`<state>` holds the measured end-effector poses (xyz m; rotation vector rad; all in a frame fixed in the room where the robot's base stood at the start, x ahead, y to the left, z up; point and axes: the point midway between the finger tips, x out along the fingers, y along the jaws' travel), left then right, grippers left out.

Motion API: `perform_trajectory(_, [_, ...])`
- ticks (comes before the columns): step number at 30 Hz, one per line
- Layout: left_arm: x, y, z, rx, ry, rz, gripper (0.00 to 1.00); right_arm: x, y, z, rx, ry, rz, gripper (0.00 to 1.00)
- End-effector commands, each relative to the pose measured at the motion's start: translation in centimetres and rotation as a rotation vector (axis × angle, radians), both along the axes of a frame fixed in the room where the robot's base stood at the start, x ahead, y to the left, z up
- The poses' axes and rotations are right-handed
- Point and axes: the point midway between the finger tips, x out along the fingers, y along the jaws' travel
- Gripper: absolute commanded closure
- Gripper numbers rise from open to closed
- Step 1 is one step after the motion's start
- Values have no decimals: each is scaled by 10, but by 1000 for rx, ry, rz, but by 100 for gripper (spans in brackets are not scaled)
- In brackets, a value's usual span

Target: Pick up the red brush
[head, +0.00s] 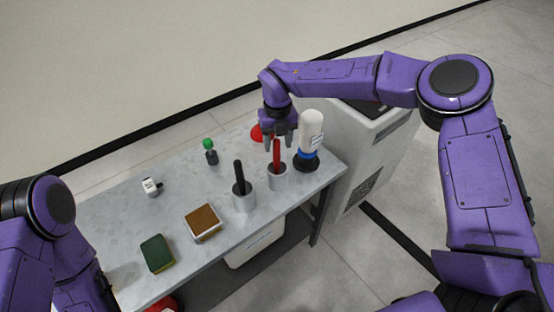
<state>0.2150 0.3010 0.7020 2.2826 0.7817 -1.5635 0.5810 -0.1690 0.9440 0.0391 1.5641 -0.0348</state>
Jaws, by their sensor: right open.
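A white bottle (311,132) stands close on the right. A red object (257,133) is partly hidden behind my gripper. A brown-topped block (203,221) and green sponge (157,254) lie on the metal table (120,220).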

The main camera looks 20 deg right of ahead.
Motion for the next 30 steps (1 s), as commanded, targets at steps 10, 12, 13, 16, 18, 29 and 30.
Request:
perform_trajectory(10, [0, 0, 20, 0, -1, 0, 48, 0, 1, -43, -1, 1, 2, 48])
perform_trajectory(12, [0, 0, 19, 0, -1, 0, 48, 0, 1, -44, -1, 0, 2, 48])
perform_trajectory(13, [0, 0, 19, 1, -1, 0, 48, 0, 1, -44, -1, 0, 2, 48])
perform_trajectory(16, [0, 0, 19, 1, -1, 0, 48, 0, 1, -44, -1, 1, 2, 67])
perform_trajectory(18, [0, 0, 19, 1, -1, 0, 48, 0, 1, -43, -2, 1, 2, 90])
perform_trajectory(29, [0, 0, 17, 0, -1, 0, 48, 0, 1, -40, -1, -1, 2, 100])
perform_trajectory(30, [0, 0, 15, 0, -1, 0, 48, 1, 1, -35, -1, -3, 2, 100])
